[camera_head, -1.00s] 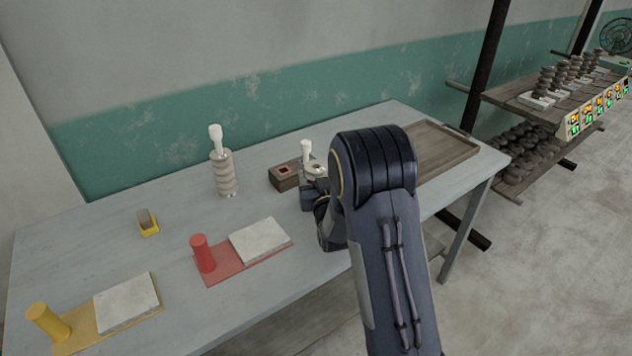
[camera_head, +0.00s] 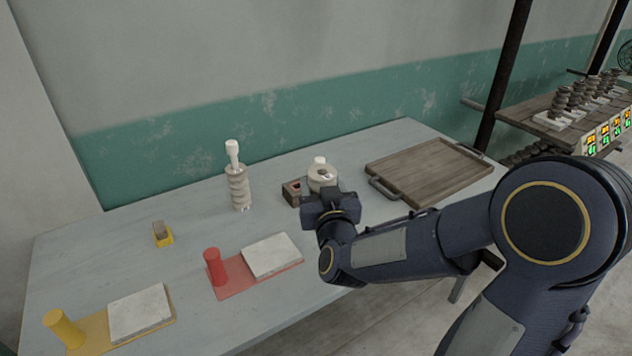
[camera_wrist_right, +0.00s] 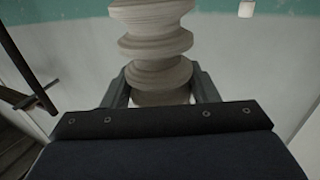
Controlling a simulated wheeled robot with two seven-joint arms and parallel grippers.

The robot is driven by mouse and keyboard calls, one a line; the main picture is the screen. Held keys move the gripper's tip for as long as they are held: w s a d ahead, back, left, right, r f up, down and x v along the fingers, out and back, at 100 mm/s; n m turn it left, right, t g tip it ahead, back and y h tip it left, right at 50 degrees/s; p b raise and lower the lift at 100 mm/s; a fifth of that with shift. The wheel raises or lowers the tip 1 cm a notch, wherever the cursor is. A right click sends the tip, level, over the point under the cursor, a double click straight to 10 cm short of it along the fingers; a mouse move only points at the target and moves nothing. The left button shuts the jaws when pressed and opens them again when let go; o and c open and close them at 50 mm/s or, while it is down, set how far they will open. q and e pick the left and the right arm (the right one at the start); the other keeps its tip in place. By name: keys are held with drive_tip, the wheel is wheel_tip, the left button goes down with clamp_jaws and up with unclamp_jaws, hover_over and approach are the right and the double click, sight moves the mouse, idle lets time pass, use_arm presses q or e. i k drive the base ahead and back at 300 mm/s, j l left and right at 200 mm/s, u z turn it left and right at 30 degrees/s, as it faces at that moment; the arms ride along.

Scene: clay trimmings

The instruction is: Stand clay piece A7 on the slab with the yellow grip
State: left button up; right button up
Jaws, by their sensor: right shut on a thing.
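My right gripper (camera_head: 326,193) is at the middle of the table, shut on a ribbed clay piece (camera_wrist_right: 157,45). In the head view only the pale round top (camera_head: 322,177) of that piece shows above the jaws; I cannot read a label or tell whether its foot touches the table. The slab with the yellow grip (camera_head: 140,312) is pale, bare and flat at the table's front left. Its yellow grip (camera_head: 64,328) stands upright at its left. My left gripper is out of view.
Another ribbed clay piece (camera_head: 238,190) with a white top stands left of my gripper.

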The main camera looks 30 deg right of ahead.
sight(116, 319)
drive_tip(key=i+l, duration=0.15)
drive_tip(key=l, duration=0.25)
drive_tip(key=i+l, duration=0.15)
drive_tip(key=l, duration=0.25)
drive_tip(key=u, duration=1.25)
